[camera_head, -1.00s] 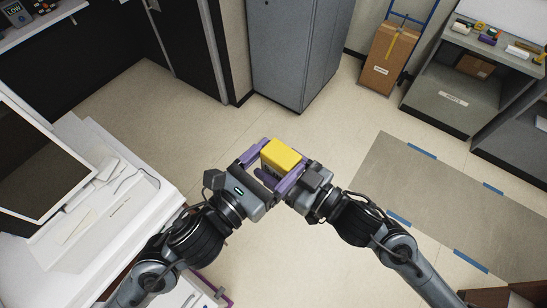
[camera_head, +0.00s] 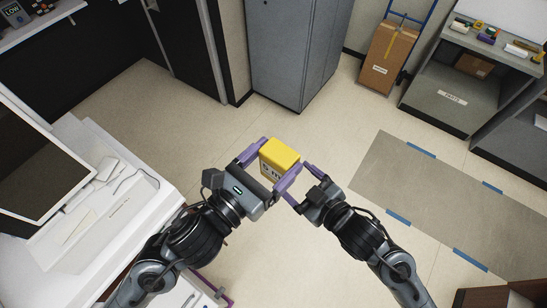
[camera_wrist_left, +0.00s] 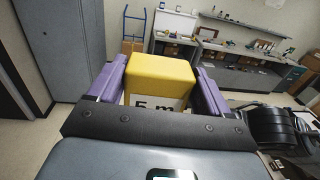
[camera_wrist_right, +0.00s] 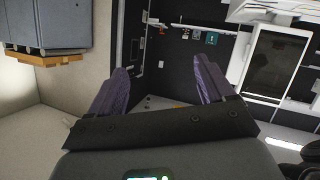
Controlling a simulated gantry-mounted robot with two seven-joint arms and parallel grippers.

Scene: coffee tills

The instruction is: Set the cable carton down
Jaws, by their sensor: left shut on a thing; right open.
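The cable carton (camera_head: 279,153) is a small yellow box with a white label. My left gripper (camera_head: 268,166) is shut on it and holds it in the air above the floor, in the middle of the head view. In the left wrist view the carton (camera_wrist_left: 158,75) sits between the purple fingers (camera_wrist_left: 158,88), its label partly showing "5 m". My right gripper (camera_head: 301,184) is open just right of the carton, apart from it. In the right wrist view nothing is between its fingers (camera_wrist_right: 166,88).
A white desk (camera_head: 115,212) with a monitor (camera_head: 35,160) stands at the left. A grey cabinet (camera_head: 300,50) is at the back. A brown box on a hand truck (camera_head: 386,60) and a grey bench marked PARTS (camera_head: 440,90) stand back right. A taped grey floor mat (camera_head: 450,195) lies right.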

